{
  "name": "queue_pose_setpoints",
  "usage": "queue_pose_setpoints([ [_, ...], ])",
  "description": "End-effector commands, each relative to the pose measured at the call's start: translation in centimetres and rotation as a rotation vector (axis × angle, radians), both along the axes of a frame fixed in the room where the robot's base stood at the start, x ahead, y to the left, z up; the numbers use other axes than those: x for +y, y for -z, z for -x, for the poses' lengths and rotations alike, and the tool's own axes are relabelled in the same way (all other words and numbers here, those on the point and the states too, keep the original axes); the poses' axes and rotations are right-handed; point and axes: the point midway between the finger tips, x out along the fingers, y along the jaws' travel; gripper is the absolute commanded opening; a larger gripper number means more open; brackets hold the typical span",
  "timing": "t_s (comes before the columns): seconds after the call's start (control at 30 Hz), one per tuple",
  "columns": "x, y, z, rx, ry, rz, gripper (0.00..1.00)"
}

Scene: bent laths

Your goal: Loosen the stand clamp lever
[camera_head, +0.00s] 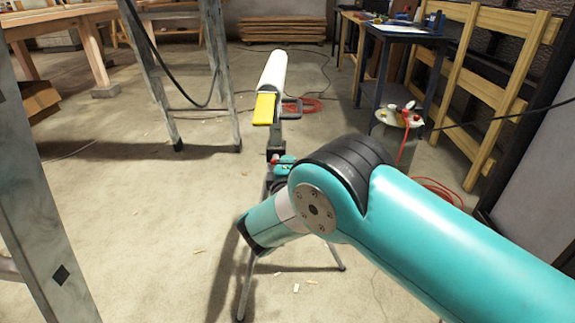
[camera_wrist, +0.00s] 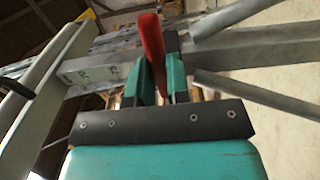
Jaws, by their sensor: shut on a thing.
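The stand (camera_head: 276,128) is in the middle of the head view, a grey post on splayed tripod legs. The clamp lever is a red handle (camera_wrist: 152,45), upright in the wrist view, with its lower part between my fingers. My gripper (camera_wrist: 160,78) has teal fingers with dark pads and is shut on the lever, one finger on each side. The grey post runs across the wrist view behind it, with printed marks. In the head view, a small red bit and a teal part show at the post; my arm hides much of the area below.
A white and yellow piece (camera_head: 264,108) tops the stand. A stepladder (camera_head: 222,75) stands left of it. A dark table (camera_head: 408,35), a cable reel (camera_head: 398,117) and a wooden rack (camera_head: 480,85) are at right. The floor between ladder and stand is mostly clear.

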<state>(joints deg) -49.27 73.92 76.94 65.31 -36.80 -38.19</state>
Motion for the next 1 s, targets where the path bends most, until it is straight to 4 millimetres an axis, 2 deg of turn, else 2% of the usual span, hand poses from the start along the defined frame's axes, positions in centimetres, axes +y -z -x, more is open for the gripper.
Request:
queue_pose_setpoints([
  [0.33, 0.1, 0.1, 0.1, 0.001, -0.002, 0.008, 0.00],
  [0.37, 0.1, 0.1, 0.1, 0.001, -0.002, 0.008, 0.24],
  [0.43, 0.1, 0.1, 0.1, 0.000, -0.002, 0.007, 0.40],
  [0.47, 0.1, 0.1, 0.1, 0.000, -0.002, 0.006, 0.43],
  [0.77, 0.0, 0.0, 0.2, 0.000, -0.001, 0.004, 0.43],
  [0.87, 0.0, 0.0, 1.0, 0.003, -0.002, 0.005, 0.43],
  [1.0, 0.0, -0.2, 3.6, 0.003, -0.005, 0.010, 0.43],
])
